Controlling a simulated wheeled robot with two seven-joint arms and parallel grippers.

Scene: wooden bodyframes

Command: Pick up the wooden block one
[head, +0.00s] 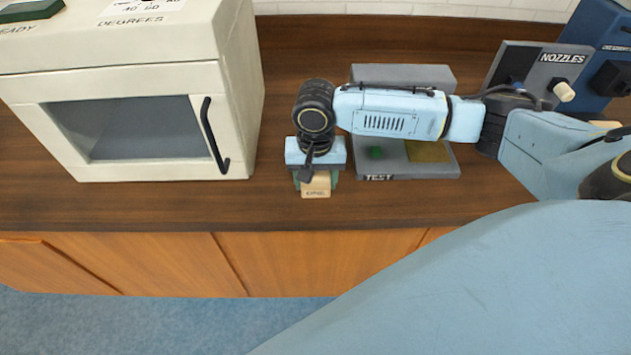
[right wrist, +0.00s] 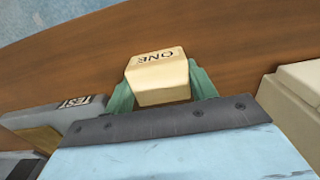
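The wooden block one (head: 316,187) is a small pale block marked "ONE". It is at the front part of the brown counter, between the white oven and the grey test stand. My right gripper (head: 316,180) points down over it, with a green finger on each side. In the right wrist view the block (right wrist: 158,78) sits between the fingertips of my right gripper (right wrist: 160,85), and both fingers appear to touch its sides. I cannot tell whether the block rests on the counter or is slightly raised. My left gripper is not in view.
The white oven (head: 236,100) with a black handle stands left of the gripper. The grey test stand (head: 420,172), with green and yellowish squares, is close on the right, under my right arm. A grey nozzles panel (head: 520,62) stands at the back right. The counter's front edge is near the block.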

